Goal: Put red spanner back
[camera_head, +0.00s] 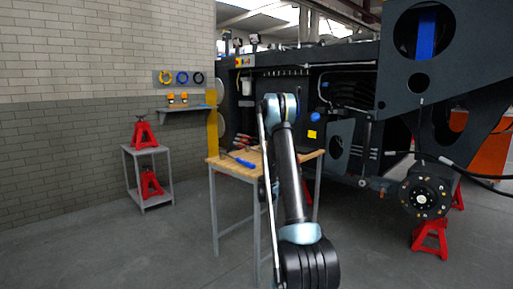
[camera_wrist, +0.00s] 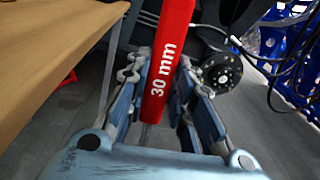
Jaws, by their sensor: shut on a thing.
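A red spanner (camera_wrist: 169,60) marked "30 mm" stands out between the fingers of my gripper (camera_wrist: 160,95) in the wrist view. My gripper is shut on it, with a finger on each side. The spanner's upper end runs out of the top of the picture, so its head is hidden. In the head view my arm hides the gripper and the spanner. The wooden workbench (camera_wrist: 50,50) is at the left of the wrist view, beside the gripper and apart from it. In the head view the workbench (camera_head: 228,164) stands behind my arm.
A blue-handled tool (camera_head: 243,162) lies on the workbench. The dark harvester chassis (camera_head: 345,85) fills the right, with a wheel hub (camera_head: 420,198) and a red stand (camera_head: 430,236). A small trolley (camera_head: 147,150) with red stands is at the left wall. The floor between is clear.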

